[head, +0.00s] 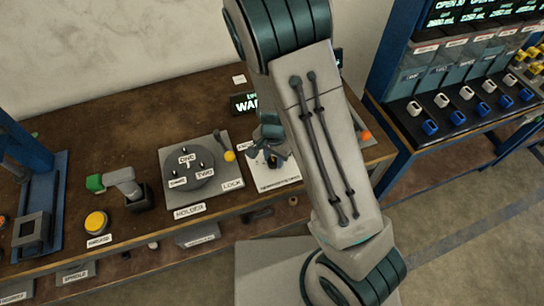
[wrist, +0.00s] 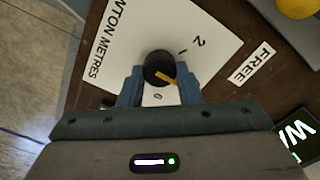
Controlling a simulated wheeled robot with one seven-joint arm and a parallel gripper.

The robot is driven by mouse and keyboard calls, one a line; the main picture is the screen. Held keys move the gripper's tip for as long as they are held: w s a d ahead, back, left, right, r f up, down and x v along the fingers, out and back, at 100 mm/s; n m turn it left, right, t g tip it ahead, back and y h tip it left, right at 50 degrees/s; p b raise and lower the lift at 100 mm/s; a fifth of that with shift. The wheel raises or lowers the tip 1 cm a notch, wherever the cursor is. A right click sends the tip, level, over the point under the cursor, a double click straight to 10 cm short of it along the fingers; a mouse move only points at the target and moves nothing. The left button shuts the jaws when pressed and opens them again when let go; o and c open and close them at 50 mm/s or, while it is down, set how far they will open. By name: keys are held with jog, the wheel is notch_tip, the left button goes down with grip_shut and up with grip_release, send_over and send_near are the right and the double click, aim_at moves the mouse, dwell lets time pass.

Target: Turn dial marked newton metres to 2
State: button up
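The dial (wrist: 155,66) is a round black knob with a yellow pointer, on a white plate (wrist: 125,40) marked "NEWTON METRES" in the wrist view. The pointer aims to the lower right, between the 0 below the knob and the 2 at upper right. My gripper (wrist: 160,80) has one blue-grey finger on each side of the knob. I cannot tell whether both fingers press on it. In the head view the white plate (head: 273,180) shows on the bench, with my gripper (head: 270,158) over it and my arm hiding part of it.
A "FREE" label (wrist: 252,64) and a dark lit display (wrist: 298,135) are near the plate. In the head view, a grey plate (head: 203,200) with a round holder and yellow-knobbed lever stands left of the dial. An orange knob (head: 366,135) is right of my arm.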

jog(key=shift+n, duration=0.3)
jog(key=n+b, duration=0.3)
jog(key=n, duration=0.2)
jog(key=shift+w+a+f+b, duration=0.1)
jog(key=shift+f+b, duration=0.05)
jog(key=shift+b, duration=0.15)
jog(key=n+b, duration=0.2)
jog(key=n, duration=0.2)
jog(key=shift+a+n+b, duration=0.1)
jog(key=shift+n+b, duration=0.55)
jog(key=shift+n, duration=0.45)
jog(key=shift+r, duration=0.25)
jog(key=o, duration=1)
jog(key=shift+a, duration=0.1)
